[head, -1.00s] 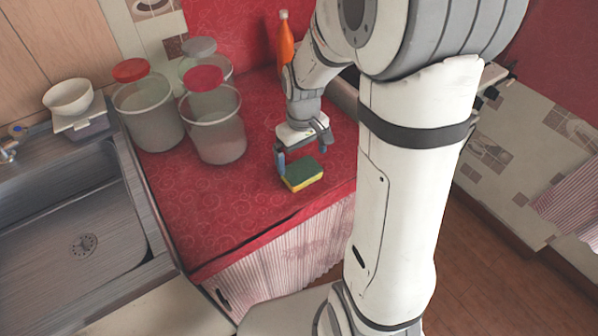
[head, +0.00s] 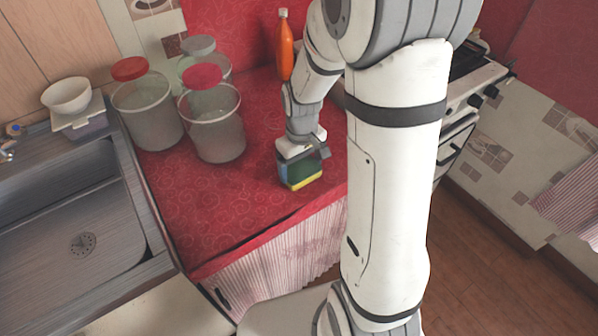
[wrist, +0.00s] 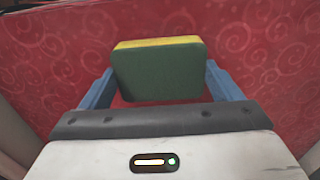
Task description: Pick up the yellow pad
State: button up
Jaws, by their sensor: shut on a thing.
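The yellow pad (head: 306,182) is a small block with a yellow layer and a dark green layer, near the front edge of the red counter. In the wrist view the pad (wrist: 158,72) shows its green face, with a yellow strip along its far edge. My gripper (head: 302,165) is over the pad, its blue fingers on the pad's left and right sides. In the wrist view my gripper (wrist: 158,84) is shut on it. I cannot tell whether the pad touches the counter.
Clear jars with red lids (head: 217,130) stand to the left on the red patterned counter (head: 215,210). An orange bottle (head: 284,50) stands behind my arm. A sink (head: 75,215) and a white bowl (head: 67,95) are at the far left. A stove (head: 470,90) is at the right.

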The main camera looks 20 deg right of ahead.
aim_at(301, 168)
notch_tip(301, 168, up, 10)
jog(key=p, duration=0.1)
dwell(0.5)
jog(key=o, duration=0.3)
jog(key=shift+c, duration=1.1)
